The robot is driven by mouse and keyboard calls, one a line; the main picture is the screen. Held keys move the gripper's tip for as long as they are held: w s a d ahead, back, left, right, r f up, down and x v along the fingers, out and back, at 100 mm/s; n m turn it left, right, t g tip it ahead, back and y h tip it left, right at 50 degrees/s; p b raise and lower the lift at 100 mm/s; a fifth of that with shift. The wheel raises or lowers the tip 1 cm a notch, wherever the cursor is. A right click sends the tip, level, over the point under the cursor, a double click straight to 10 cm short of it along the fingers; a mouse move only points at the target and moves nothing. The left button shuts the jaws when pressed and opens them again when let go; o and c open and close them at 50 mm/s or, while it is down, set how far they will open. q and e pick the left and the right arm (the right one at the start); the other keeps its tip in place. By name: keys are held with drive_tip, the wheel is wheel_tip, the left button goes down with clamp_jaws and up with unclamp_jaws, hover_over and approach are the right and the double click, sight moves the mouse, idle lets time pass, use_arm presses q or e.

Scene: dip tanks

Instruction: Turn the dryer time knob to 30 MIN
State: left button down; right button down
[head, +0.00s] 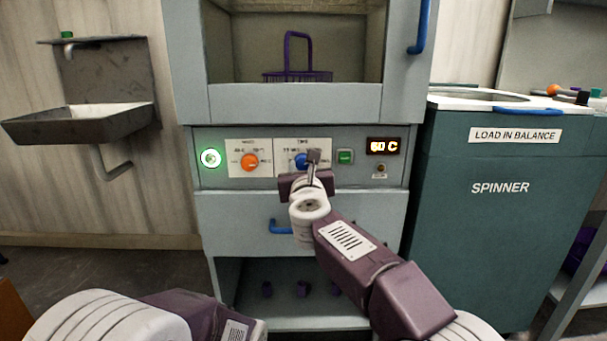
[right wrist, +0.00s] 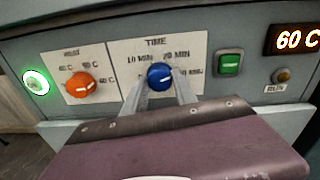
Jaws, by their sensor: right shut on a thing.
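The blue dryer time knob (head: 301,161) sits on a white TIME plate in the dryer's control panel. It also shows in the right wrist view (right wrist: 159,76), with labels that read 10 MIN and 20 MIN above it and a partly hidden label at its right. A short pale mark on the knob points to the right and slightly up, towards that right label. My right gripper (right wrist: 160,92) has its two fingers on either side of the knob and is shut on it. In the head view my right gripper (head: 312,165) partly covers the knob. My left gripper is out of view.
Left of the knob are an orange heat knob (right wrist: 82,87) and a green-lit round button (right wrist: 36,82). Right are a green switch (right wrist: 229,63) and a display (right wrist: 297,38) reading 60 C. A purple basket (head: 297,75) stands in the dryer above; a drawer handle (head: 280,227) is below.

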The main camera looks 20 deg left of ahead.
drive_tip(key=shift+f+m+b, duration=0.15)
drive_tip(key=shift+m+b, duration=0.75)
drive_tip(key=shift+m, duration=1.2)
drive_tip(key=c, duration=1)
unclamp_jaws()
drive_tip(key=b+v, duration=0.2)
drive_tip(key=v, duration=0.7)
drive_tip(key=shift+s, duration=0.1)
